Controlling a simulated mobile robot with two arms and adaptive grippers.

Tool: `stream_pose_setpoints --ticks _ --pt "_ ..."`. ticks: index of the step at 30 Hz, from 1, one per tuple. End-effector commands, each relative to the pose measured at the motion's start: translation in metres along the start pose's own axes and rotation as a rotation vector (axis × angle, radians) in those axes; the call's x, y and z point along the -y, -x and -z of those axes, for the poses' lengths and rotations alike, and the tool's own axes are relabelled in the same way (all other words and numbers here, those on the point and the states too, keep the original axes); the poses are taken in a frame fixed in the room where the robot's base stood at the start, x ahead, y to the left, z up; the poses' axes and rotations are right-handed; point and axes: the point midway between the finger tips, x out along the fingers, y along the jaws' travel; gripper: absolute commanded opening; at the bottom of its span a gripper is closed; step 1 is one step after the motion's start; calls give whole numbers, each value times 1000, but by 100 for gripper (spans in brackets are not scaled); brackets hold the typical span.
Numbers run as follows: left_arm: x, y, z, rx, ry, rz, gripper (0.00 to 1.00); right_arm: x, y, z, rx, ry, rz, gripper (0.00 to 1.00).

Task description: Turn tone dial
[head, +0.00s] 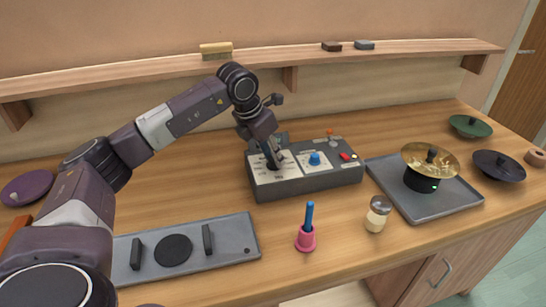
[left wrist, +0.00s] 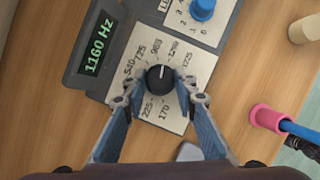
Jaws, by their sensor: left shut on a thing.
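The tone dial (left wrist: 160,78) is a round black knob on a white face with printed numbers, on the grey control box (head: 310,181). Its white mark points up between 965 and 1290 in the left wrist view. The green display (left wrist: 98,47) beside it reads 1180 Hz. My left gripper (head: 273,164) reaches down to the dial; in the left wrist view its fingertips (left wrist: 160,84) are shut on the knob from both sides. In the head view the gripper hides the dial. My right gripper is not in view.
A grey tray (head: 408,203) with a gold cymbal (head: 430,159) stands right.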

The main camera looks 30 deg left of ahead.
Motion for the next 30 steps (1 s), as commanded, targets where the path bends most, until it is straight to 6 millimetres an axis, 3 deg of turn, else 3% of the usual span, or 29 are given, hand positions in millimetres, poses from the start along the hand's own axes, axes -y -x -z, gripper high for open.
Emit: stream_pose_setpoints --ticks 12,26,27,30 --pt "-2 1 -2 4 -163 67 2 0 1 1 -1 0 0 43" --pt "-2 2 -2 5 -181 73 2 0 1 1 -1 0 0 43" --pt "-2 2 -2 5 -181 73 27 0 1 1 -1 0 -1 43" --pt "-2 1 -2 5 -180 73 38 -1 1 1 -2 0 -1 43"
